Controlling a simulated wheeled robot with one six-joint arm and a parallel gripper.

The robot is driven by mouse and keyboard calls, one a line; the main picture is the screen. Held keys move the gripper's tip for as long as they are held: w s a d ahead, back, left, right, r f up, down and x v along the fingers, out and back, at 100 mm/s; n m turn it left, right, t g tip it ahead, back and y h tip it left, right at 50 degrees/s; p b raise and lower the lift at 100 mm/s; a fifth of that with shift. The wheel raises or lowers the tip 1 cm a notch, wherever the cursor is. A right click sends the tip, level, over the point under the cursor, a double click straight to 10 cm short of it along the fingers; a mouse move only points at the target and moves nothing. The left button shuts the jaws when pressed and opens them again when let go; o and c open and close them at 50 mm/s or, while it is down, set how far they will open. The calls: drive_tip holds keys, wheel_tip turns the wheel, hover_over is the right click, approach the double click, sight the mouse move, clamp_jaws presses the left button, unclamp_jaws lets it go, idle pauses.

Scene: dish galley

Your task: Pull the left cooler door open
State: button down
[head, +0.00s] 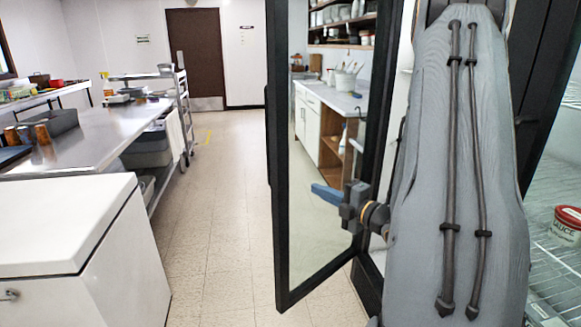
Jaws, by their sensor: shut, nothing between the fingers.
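The left cooler door (279,200) is a glass pane in a black frame. It stands swung out from the cooler, with its free edge at the left and floor and counter visible through the glass. My gripper (325,195), with blue fingers, is shut and empty. It is in front of the glass, near the door's right frame, at about mid-height. I cannot tell whether it touches the pane. My grey arm hides the hinge side and much of the cooler opening. No door handle is clearly visible.
Wire shelves (560,265) and a red-and-white sauce tub (567,224) show at the right. A white chest (65,225) stands at lower left, beside a steel table (95,140). A wheeled rack (182,110) stands beyond. The tiled floor (215,220) between is clear.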

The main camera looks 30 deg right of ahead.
drive_tip(key=p, duration=0.5)
approach(282, 169)
drive_tip(key=x, duration=0.6)
drive_tip(key=shift+w, duration=0.15)
drive_tip(key=shift+f, duration=0.1)
drive_tip(key=shift+w+b, duration=0.15)
drive_tip(key=shift+b, duration=0.15)
